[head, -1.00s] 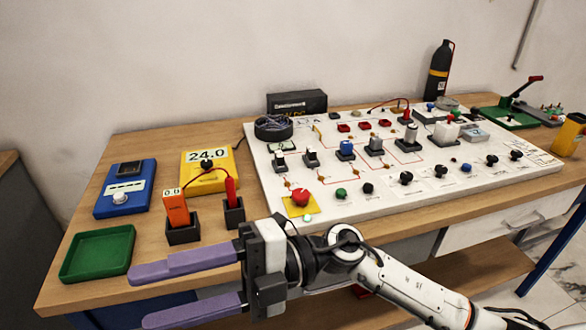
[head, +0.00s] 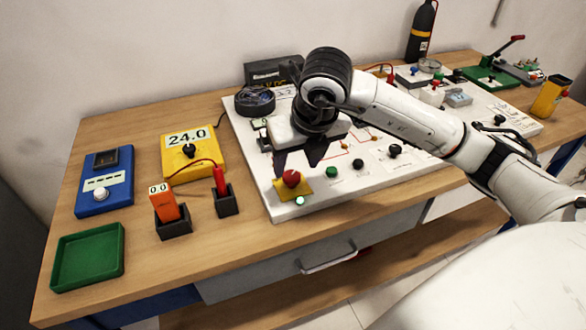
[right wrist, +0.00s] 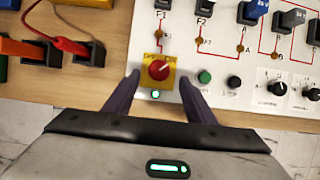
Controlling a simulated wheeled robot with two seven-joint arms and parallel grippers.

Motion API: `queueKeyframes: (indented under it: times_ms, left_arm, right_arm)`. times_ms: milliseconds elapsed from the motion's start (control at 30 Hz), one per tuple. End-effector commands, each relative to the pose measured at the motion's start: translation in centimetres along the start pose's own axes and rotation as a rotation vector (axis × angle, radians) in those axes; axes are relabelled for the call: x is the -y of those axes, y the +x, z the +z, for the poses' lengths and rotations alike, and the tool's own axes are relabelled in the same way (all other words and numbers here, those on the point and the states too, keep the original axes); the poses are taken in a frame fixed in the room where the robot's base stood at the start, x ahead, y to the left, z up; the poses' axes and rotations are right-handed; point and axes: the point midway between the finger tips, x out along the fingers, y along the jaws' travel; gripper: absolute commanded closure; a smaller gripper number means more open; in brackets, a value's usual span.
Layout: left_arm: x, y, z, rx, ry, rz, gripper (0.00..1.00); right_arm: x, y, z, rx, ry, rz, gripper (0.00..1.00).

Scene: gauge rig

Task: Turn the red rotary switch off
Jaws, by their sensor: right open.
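The red rotary switch (head: 291,178) sits on a yellow square plate at the front left corner of the white panel (head: 262,196). It also shows in the right wrist view (right wrist: 158,70), with a pale pointer mark on its knob. A small lit green lamp (right wrist: 155,94) is just in front of it. My right gripper (right wrist: 157,76) is open and points down over the switch, with one purple finger on each side of the plate. I cannot tell whether the fingers touch anything. In the head view the right gripper (head: 297,160) is partly hidden by its own arm. My left gripper is not in view.
A green button (right wrist: 204,77) and a black knob (right wrist: 234,81) are close to the right finger. On the left are a red probe in a holder (head: 224,198), an orange meter (head: 168,210), a yellow supply (head: 207,165) and a green tray (head: 119,262).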

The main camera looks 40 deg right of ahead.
Motion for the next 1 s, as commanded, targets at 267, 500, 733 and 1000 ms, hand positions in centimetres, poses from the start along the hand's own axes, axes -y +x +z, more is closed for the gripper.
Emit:
queueKeyframes:
  times_ms: [267, 500, 733, 1000]
  left_arm:
    - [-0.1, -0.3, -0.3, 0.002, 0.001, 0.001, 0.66]
    - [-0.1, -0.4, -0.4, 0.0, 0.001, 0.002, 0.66]
    - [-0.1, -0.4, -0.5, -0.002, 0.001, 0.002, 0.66]
    - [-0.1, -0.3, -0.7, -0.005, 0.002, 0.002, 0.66]
  right_arm:
    - [-0.1, 3.9, -0.1, -0.003, -0.002, 0.002, 0.5]
    - [-0.1, 4.6, 0.0, 0.0, -0.003, 0.002, 0.5]
    - [-0.1, 4.5, 0.0, 0.0, -0.003, 0.002, 0.65]
    - [-0.1, 4.5, 0.0, 0.0, -0.004, 0.003, 0.9]
